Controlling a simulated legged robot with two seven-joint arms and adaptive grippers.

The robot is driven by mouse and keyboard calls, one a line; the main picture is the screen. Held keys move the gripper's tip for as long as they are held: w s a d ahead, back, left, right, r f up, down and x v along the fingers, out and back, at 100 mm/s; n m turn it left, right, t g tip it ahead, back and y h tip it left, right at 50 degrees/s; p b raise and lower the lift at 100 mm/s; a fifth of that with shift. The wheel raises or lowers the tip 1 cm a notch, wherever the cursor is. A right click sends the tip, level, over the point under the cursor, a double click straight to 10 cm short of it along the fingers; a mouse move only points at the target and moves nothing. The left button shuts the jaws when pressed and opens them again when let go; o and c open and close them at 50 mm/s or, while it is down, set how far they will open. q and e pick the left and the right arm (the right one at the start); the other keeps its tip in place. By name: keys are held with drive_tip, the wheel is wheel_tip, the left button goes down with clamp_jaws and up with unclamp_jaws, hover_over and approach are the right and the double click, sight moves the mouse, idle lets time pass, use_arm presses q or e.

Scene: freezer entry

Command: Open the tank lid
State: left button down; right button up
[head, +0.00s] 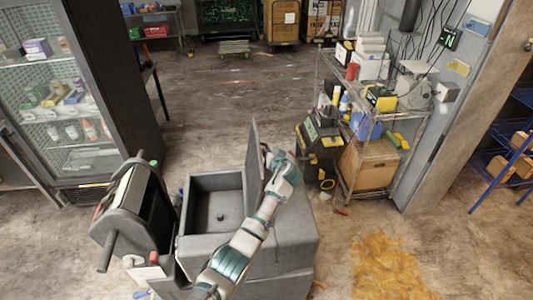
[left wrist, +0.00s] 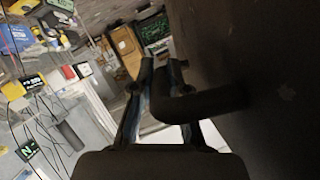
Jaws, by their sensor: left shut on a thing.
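The grey tank (head: 207,245) stands in the lower middle of the head view. Its lid (head: 252,165) stands about upright along the right side of the opening, and the inside of the left compartment shows, with a small dark knob in it. My left gripper (head: 270,158) is at the right face of the lid, near its upper part. In the left wrist view my left gripper (left wrist: 160,80) is shut on a dark curved handle (left wrist: 212,102) beside the dark lid face (left wrist: 275,90). The fingertips are partly hidden in the head view. My right gripper is in neither view.
A dark grey unit with a bar (head: 125,215) stands close to the tank's left. A glass-door cabinet (head: 60,110) is at the left. A loaded wire shelf (head: 370,150) and a yellow-black machine (head: 318,150) stand at the right. Floor behind the tank is mostly clear; a yellow patch (head: 385,265) lies at the lower right.

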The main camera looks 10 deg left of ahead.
sight(259, 171)
use_arm(q)
drive_tip(key=shift+s+d+f, duration=0.15)
drive_tip(key=shift+s+f, duration=0.05)
drive_tip(key=shift+a, duration=0.35)
drive_tip(key=c, duration=1.2)
unclamp_jaws()
drive_tip(key=shift+a, duration=0.8)
drive_tip(key=shift+d+r, duration=0.3)
drive_tip(key=shift+d, duration=0.45)
drive_tip(key=shift+s+d+r, duration=0.1)
drive_tip(key=shift+s+d, duration=0.05)
drive_tip(key=shift+d, duration=0.15)
drive_tip(key=shift+v, duration=5.7)
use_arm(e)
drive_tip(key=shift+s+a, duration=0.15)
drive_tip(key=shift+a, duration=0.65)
